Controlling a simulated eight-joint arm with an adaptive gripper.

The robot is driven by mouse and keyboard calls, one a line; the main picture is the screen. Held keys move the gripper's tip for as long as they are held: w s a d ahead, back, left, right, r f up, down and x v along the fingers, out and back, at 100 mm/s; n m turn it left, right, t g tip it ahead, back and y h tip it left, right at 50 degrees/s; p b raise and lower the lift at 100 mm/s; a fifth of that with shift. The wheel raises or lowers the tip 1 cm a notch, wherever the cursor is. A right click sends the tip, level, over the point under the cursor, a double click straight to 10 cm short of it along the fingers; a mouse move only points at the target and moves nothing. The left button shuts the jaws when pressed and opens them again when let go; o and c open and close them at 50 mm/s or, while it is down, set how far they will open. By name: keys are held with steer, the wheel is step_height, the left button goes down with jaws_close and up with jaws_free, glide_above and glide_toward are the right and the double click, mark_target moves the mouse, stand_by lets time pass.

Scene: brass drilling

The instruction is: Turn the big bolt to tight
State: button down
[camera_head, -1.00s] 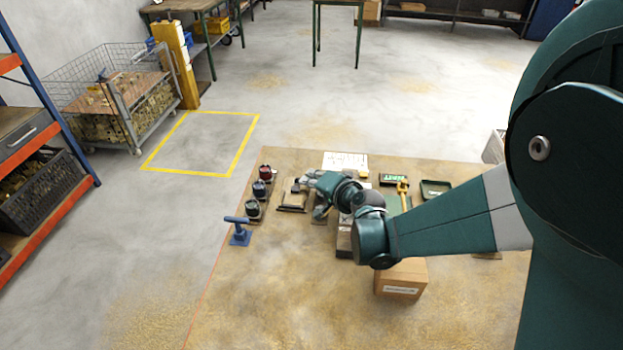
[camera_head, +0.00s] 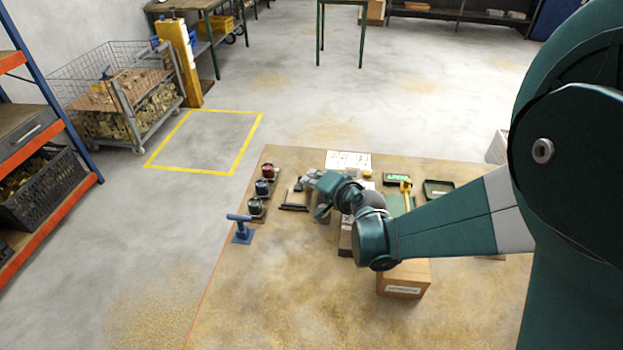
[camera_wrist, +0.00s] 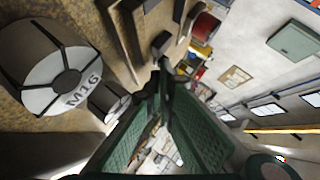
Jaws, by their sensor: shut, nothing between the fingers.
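My gripper (camera_head: 322,213) hangs over the left middle of the bench, pointing down beside a dark block (camera_head: 346,240). In the wrist view its two green fingers (camera_wrist: 163,80) come together at their tips with nothing held. A dark round piece with a pale face marked M16 (camera_wrist: 45,88) shows at the left of the wrist view, apart from the fingers. A smaller pale-ended cylinder (camera_wrist: 108,101) is beside it, closer to the fingers. I cannot tell whether either is the big bolt. In the head view my arm hides part of this area.
A row of red, blue and green-topped pieces (camera_head: 262,187) stands left of my gripper. A blue T-handled stand (camera_head: 240,229) is at the bench's left edge. A cardboard box (camera_head: 403,279) stands in front. A green display (camera_head: 396,179) and dark tray (camera_head: 438,188) are behind.

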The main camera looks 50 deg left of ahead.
mark_target(302, 187)
steer(key=shift+s+f+b, duration=0.1)
steer(key=shift+s+b, duration=0.2)
steer(key=shift+s, duration=0.45)
stand_by(0.4)
steer(key=shift+s, duration=0.3)
steer(key=shift+s+a+b, duration=0.15)
steer(key=shift+s+b, duration=0.15)
steer(key=shift+s, duration=0.45)
steer(key=shift+w+a, duration=0.15)
stand_by(0.4)
steer(key=shift+w+a, duration=0.25)
steer(key=shift+w, duration=0.3)
steer(key=shift+d, duration=0.1)
stand_by(0.4)
steer(key=shift+v, duration=5.95)
